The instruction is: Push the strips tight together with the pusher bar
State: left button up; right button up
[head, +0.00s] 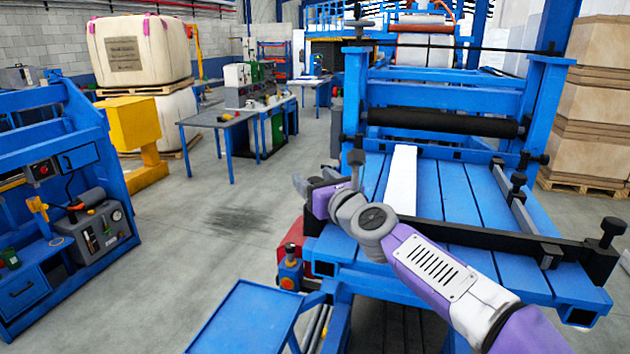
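One white strip (401,182) lies lengthwise on the blue slatted table (456,192), left of its middle. A long black bar (480,238), which looks like the pusher bar, crosses the table's near end, with a black knob (612,232) at its right end. My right gripper (312,186) is at the bar's left end, and my purple and grey forearm passes over the bar's near side. I cannot tell whether the fingers are closed on the bar. My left gripper is out of view.
A black roller (443,123) in a blue frame spans the table's far end. A grey side rail (514,203) with black clamps runs along the right. A blue tray (246,318) stands at front left, and a blue bench (62,190) at far left. Open floor lies between.

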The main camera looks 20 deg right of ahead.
jog(key=shift+s, duration=0.1)
jog(key=s, duration=0.7)
jog(key=shift+s+d+b, duration=0.2)
jog(key=shift+d+b, duration=0.2)
